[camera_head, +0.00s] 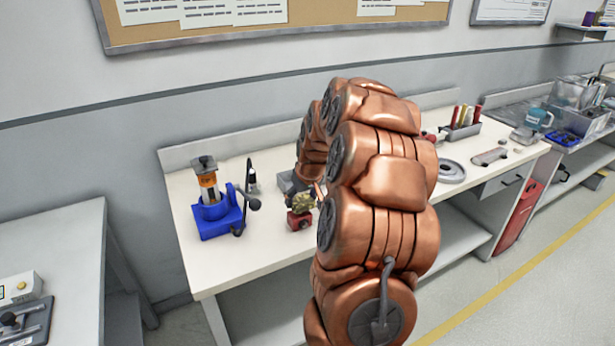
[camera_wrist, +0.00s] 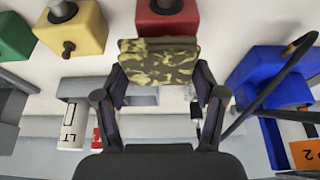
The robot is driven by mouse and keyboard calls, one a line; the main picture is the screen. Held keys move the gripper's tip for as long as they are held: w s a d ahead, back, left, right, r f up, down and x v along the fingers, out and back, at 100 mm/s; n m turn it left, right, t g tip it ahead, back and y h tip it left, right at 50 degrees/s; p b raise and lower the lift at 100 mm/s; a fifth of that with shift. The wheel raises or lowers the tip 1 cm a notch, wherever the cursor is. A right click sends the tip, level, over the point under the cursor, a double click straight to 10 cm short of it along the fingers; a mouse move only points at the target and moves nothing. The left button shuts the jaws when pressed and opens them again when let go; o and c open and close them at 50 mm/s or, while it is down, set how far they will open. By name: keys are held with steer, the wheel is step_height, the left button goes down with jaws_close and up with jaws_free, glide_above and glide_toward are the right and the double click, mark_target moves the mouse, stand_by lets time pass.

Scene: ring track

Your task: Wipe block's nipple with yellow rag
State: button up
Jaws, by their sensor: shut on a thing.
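My gripper (camera_wrist: 158,80) is shut on a folded rag (camera_wrist: 158,62), patterned in yellowish and dark camouflage patches. The rag also shows in the head view (camera_head: 301,202), just above a red block (camera_head: 299,222). In the wrist view the red block (camera_wrist: 167,20) lies past the rag's far edge, with a small round nipple near the top of the picture. I cannot tell whether the rag touches it. A yellow block (camera_wrist: 85,25) and a green block (camera_wrist: 14,38) stand to its left, the yellow one with a brown nipple. My arm hides them in the head view.
A blue fixture (camera_head: 221,215) with an orange-labelled cylinder and a black lever stands left of the rag, and right of it in the wrist view. A grey round part (camera_head: 452,171) and tool holder (camera_head: 461,131) are farther right. The workbench front (camera_head: 240,262) is clear.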

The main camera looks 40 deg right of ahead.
steer(key=shift+s+d, duration=0.1)
steer(key=shift+d, duration=0.3)
step_height(320, 180, up, 3)
steer(key=shift+a+f, duration=0.1)
steer(key=shift+f, duration=0.05)
steer(key=shift+r, duration=2.75)
